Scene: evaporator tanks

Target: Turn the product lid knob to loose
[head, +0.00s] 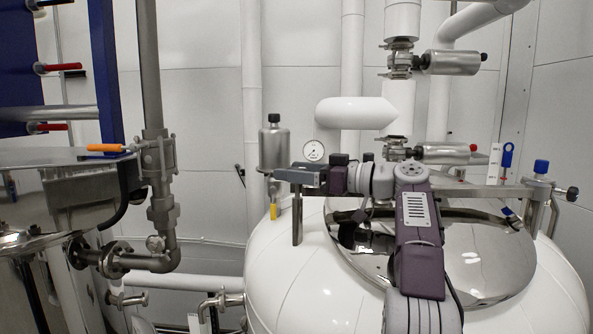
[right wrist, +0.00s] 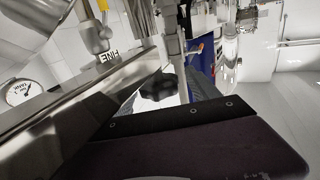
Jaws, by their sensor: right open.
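The white tank (head: 290,265) has a round polished lid (head: 480,255) with a steel bar (head: 470,190) across it. My right arm reaches over the lid, and its gripper (head: 335,178) points left at the bar's left end. In the right wrist view, a black lobed knob (right wrist: 158,85) stands just beyond a dark part of my gripper, beside a steel bar (right wrist: 75,105). The gripper is open; I cannot tell whether it touches the knob. In the head view this knob is not clearly seen. My left gripper is not in view.
A pressure gauge (head: 313,151) and a steel canister (head: 273,147) stand behind the bar's left end. Another black knob (head: 572,193) is at the far right, near a blue-capped fitting (head: 541,167). Steel piping with an orange-handled valve (head: 105,148) is at left.

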